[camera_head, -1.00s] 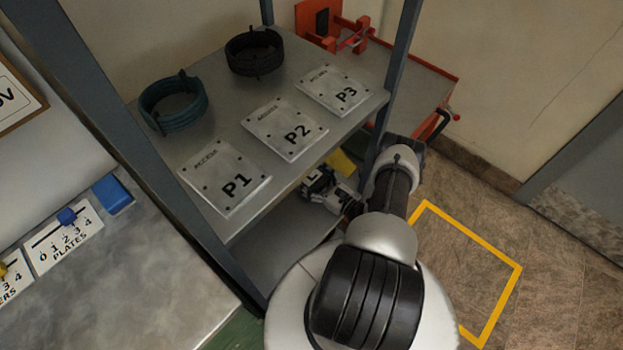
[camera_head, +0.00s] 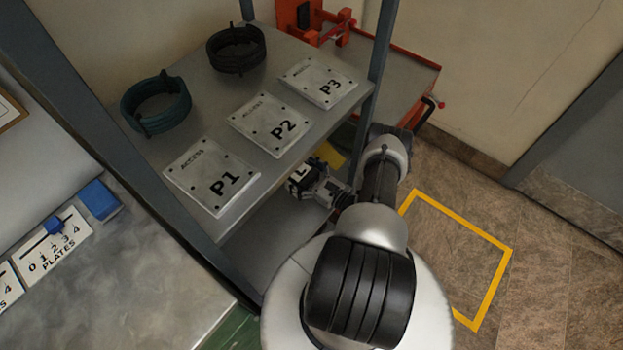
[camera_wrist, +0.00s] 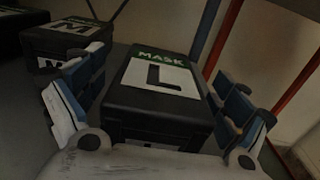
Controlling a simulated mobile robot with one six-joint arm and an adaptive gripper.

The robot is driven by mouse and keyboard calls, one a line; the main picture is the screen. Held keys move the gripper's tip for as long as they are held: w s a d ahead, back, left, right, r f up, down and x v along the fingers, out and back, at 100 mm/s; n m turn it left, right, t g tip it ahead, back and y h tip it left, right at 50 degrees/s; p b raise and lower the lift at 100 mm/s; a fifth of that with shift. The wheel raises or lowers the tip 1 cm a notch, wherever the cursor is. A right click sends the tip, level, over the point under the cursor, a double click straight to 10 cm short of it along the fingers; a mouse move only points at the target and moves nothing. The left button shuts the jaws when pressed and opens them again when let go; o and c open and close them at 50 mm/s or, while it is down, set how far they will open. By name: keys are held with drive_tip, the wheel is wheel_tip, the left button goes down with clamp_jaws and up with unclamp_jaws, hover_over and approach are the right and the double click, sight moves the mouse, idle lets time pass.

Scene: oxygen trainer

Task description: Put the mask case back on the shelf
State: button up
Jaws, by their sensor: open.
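The black mask case marked "MASK" and "L" (camera_wrist: 158,98) stands on the lower shelf surface (camera_wrist: 100,130) in the wrist view. My gripper (camera_wrist: 165,95) is open, with one blue-padded finger on each side of the case. There seems to be a gap between the pads and the case; contact cannot be told. In the head view the gripper (camera_head: 325,190) reaches in under the upper shelf (camera_head: 215,120). A white label with an "L" (camera_head: 300,178) shows there beside it, and the upper shelf hides the rest of the case.
A second black case marked "M" (camera_wrist: 68,40) stands to the left. Plates P1 (camera_head: 212,177), P2 (camera_head: 270,124) and P3 (camera_head: 319,82) and two coiled hoses lie on the upper shelf. Shelf posts (camera_head: 375,60) stand close to my arm. A red-edged cart (camera_head: 410,85) is behind.

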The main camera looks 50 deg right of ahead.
drive_tip(key=s, duration=0.3)
drive_tip(key=s+p, duration=0.1)
drive_tip(key=s, duration=0.3)
drive_tip(key=s+d+p, duration=0.1)
drive_tip(key=s, duration=0.3)
drive_tip(key=shift+s, duration=0.4)
